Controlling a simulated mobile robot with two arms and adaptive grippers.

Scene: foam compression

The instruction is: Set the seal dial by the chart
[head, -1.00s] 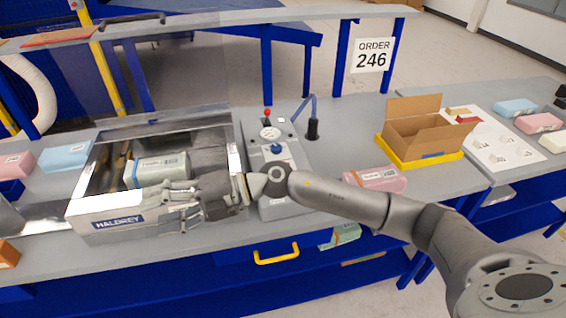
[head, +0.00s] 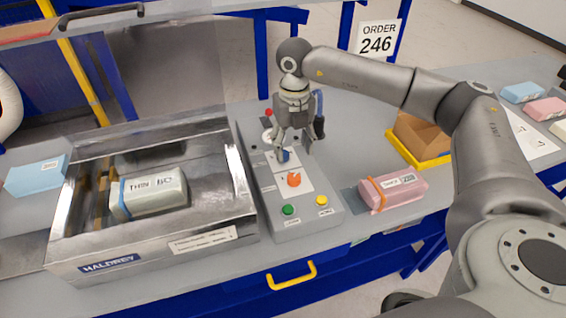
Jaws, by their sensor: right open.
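A grey control panel (head: 262,190) stands beside the steel machine. It carries a blue knob (head: 285,156) and, nearer to me, an orange knob (head: 294,180). I cannot read which is the seal dial. My right gripper (head: 294,148) points down with its fingers apart over the blue knob; I cannot tell whether they touch it, and they partly hide it. A white sheet with pictures (head: 528,135), possibly the chart, lies at the far right, partly hidden by my arm. My left gripper is not in view.
The open steel machine (head: 90,262) holds a pale green labelled block (head: 150,193). Green (head: 288,210) and yellow (head: 321,200) buttons sit at the panel's near end. A pink block (head: 395,190) lies right of it. An open cardboard box (head: 420,137) stands behind.

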